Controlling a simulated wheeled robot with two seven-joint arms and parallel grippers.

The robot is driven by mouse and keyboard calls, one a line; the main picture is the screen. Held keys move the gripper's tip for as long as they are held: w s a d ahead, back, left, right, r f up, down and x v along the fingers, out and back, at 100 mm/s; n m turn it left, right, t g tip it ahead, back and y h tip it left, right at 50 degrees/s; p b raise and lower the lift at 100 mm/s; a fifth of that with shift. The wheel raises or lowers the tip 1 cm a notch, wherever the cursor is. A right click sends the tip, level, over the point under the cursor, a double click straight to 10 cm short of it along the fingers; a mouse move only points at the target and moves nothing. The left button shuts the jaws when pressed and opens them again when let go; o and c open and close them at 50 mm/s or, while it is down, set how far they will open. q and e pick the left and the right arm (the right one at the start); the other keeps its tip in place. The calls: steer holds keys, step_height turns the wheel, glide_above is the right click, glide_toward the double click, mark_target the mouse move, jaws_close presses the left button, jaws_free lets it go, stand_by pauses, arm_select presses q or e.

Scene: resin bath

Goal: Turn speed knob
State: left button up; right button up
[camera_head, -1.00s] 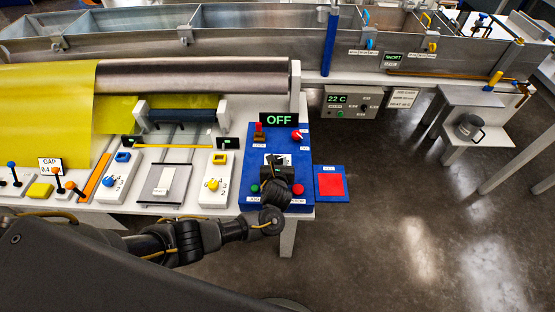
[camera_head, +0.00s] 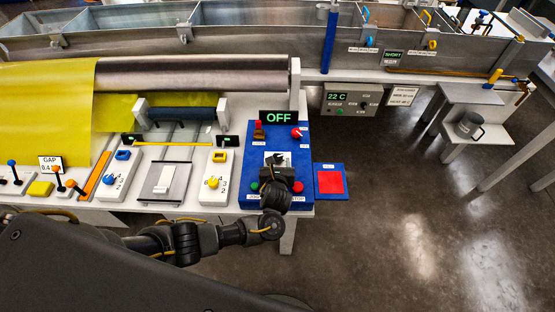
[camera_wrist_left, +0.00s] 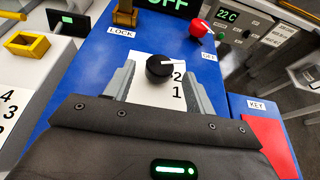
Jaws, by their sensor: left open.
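The speed knob (camera_wrist_left: 160,68) is a round black knob with a white mark line. It sits on a white plate (camera_wrist_left: 150,98) with the digits 1 and 2, on the blue control panel (camera_wrist_left: 80,75). My left gripper (camera_wrist_left: 158,74) is open, one grey finger on each side of the knob; I cannot tell whether the fingers touch it. In the head view my left gripper (camera_head: 276,160) is over the panel's white plate (camera_head: 269,156) and largely hides the knob.
A green button (camera_head: 254,186) and a red button (camera_head: 298,187) flank my gripper. A red pad (camera_head: 330,183) lies to the right.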

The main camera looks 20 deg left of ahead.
arm_select(q)
steer(key=p+v, duration=0.1)
steer(key=v, duration=0.7)
steer(key=shift+s+r, duration=0.1)
steer(key=shift+s, duration=0.2)
